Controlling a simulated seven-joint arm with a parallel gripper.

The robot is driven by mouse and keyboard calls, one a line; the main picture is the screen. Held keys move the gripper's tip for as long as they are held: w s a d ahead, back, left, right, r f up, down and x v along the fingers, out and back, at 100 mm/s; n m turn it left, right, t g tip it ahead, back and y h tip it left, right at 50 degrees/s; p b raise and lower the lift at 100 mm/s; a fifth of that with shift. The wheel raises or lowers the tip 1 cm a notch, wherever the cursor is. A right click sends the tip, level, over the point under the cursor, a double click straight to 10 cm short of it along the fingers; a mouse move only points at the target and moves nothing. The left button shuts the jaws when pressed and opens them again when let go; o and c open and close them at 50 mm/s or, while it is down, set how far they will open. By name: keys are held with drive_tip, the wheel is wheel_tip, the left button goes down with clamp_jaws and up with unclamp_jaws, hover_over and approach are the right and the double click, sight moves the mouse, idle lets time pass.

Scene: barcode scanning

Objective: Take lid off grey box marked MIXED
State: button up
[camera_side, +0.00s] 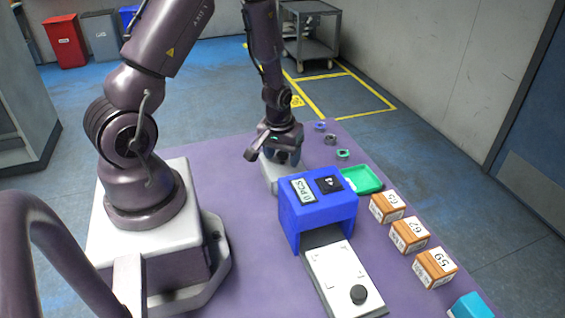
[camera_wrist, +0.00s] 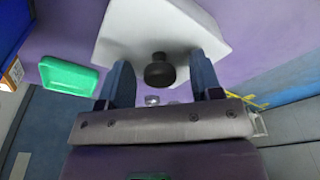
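A pale grey-white box (camera_side: 270,176) stands behind the blue scanner housing, partly hidden by my gripper. In the wrist view its pale top (camera_wrist: 160,25) carries a round black knob (camera_wrist: 159,71). I cannot read any MIXED marking on it. My gripper (camera_side: 284,160) is low over this box. In the wrist view my gripper (camera_wrist: 161,66) is open, with one blue finger on each side of the knob and a visible gap between each finger and the knob. I cannot tell how far the fingertips are above the lid.
The blue housing (camera_side: 318,215) stands close in front, with a white slab with a black knob (camera_side: 338,268) extending from it. A green tray (camera_side: 363,180), several numbered wooden boxes (camera_side: 408,236) and small rings (camera_side: 330,139) line the right edge. Purple table (camera_side: 235,215) lies clear to the left.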

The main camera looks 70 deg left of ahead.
drive_tip(key=c, duration=0.9)
